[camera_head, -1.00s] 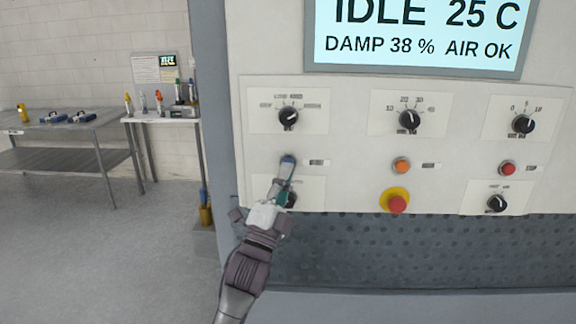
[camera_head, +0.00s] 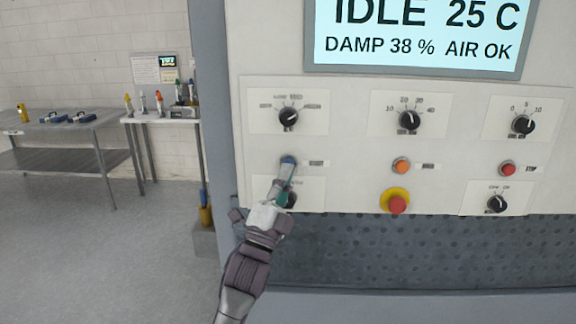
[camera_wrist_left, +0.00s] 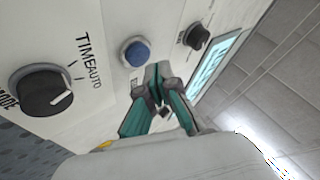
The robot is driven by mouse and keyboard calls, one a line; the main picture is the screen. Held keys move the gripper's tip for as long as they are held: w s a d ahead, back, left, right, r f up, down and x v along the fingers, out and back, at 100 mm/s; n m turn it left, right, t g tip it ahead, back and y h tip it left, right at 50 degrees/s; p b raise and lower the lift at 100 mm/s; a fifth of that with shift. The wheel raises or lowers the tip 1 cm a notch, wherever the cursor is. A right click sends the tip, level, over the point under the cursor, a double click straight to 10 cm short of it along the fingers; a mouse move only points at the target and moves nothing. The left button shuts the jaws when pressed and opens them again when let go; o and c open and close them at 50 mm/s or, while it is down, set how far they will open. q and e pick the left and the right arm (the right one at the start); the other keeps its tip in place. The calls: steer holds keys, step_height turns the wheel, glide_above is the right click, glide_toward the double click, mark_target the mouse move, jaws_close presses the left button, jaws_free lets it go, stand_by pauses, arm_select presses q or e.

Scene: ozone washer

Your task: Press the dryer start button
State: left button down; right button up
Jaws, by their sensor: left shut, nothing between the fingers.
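A blue round button (camera_head: 288,161) sits on the dryer's pale control panel (camera_head: 345,180), left of a small label. It also shows in the left wrist view (camera_wrist_left: 135,53), just beyond my fingertips. My left gripper (camera_head: 284,180) is shut and empty, pointing up at the button, with its tips just below it in the head view. In the wrist view the shut fingertips (camera_wrist_left: 158,72) appear beside the button's lower right edge; I cannot tell whether they touch it. The display (camera_head: 418,32) reads IDLE, 25 C, DAMP 38 %, AIR OK. My right gripper is not in view.
An orange button (camera_head: 401,166), a red button (camera_head: 508,169) and a red emergency stop (camera_head: 397,203) are to the right. Black knobs (camera_head: 289,117) are above and below. A knob (camera_head: 291,199) is partly behind my gripper. Benches (camera_head: 60,129) stand far left.

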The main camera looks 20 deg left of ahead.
arm_select(q)
steer(key=shift+w, duration=0.1)
steer(key=shift+w+a, duration=0.15)
steer(key=shift+w, duration=0.2)
steer(key=shift+w+a+b, duration=0.15)
steer(key=shift+w+b, duration=0.25)
steer(key=shift+w, duration=0.05)
stand_by(0.7)
steer(key=shift+s, duration=0.2)
steer(key=shift+s+d, duration=0.3)
steer(key=shift+s, duration=0.4)
steer(key=shift+p, duration=0.3)
steer(key=s, duration=0.1)
steer(key=s+d, duration=0.1)
steer(key=s, duration=0.2)
steer(key=shift+s+d+p, duration=0.25)
steer(key=shift+s+p, duration=0.1)
steer(key=shift+p, duration=0.05)
